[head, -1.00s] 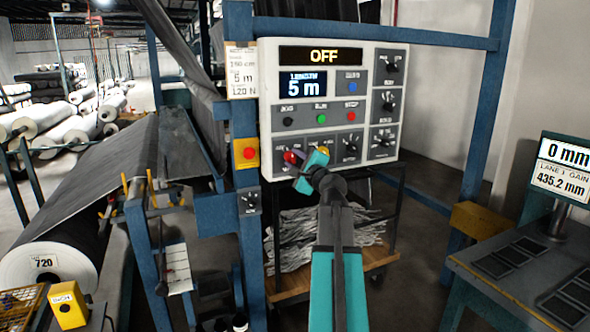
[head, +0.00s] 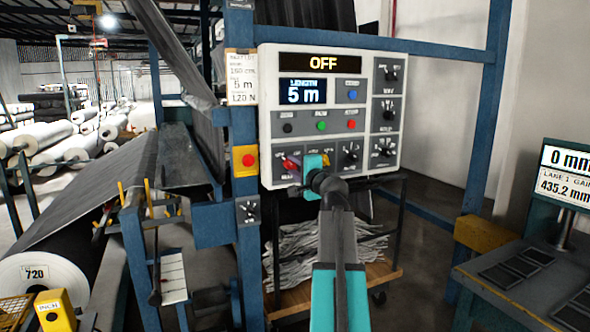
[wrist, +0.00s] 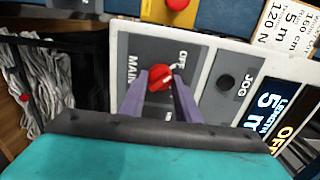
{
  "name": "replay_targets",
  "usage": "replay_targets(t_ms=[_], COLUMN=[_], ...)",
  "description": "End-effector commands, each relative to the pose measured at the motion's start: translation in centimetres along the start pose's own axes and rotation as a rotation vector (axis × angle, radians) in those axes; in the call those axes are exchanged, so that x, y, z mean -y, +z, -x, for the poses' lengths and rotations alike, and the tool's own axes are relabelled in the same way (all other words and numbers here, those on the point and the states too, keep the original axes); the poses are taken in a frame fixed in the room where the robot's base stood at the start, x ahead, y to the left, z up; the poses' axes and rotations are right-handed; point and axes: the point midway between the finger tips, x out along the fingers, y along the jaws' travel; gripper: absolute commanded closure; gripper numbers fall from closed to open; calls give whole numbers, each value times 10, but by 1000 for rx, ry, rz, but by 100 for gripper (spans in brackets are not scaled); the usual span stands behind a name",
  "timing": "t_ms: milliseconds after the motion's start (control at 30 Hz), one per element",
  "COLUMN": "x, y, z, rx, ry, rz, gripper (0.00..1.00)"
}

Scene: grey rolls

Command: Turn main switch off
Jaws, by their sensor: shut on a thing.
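The main switch is a red knob (wrist: 159,78) on a grey plate labelled MAIN and OFF in the wrist view. Its pale pointer mark seems to lean toward the OFF label. The knob also shows in the head view (head: 291,162) at the lower left of the white control panel (head: 330,183). My gripper (wrist: 160,84) is shut on the knob, one purple finger on each side. In the head view my gripper (head: 295,164) reaches the panel from the front and partly hides the nearby controls. The panel's top display (head: 322,64) reads OFF.
A red button on a yellow box (head: 248,161) sits just left of the panel. Black dials (head: 350,152) lie to the right of my gripper. Blue frame posts flank the panel. A table with a monitor (head: 568,175) stands at the right.

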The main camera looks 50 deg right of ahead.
Motion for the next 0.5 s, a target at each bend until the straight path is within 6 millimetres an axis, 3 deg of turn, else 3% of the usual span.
replay_targets(t_ms=[233,267,300,367,500], x=[0,0,0,0,0], y=[0,0,0,0,0], z=[0,0,0,0,0], rx=[-1,-1,-1,-1,-1], ry=[0,0,0,0,0], rz=[3,3,2,2,1], gripper=[93,65,59,51,51])
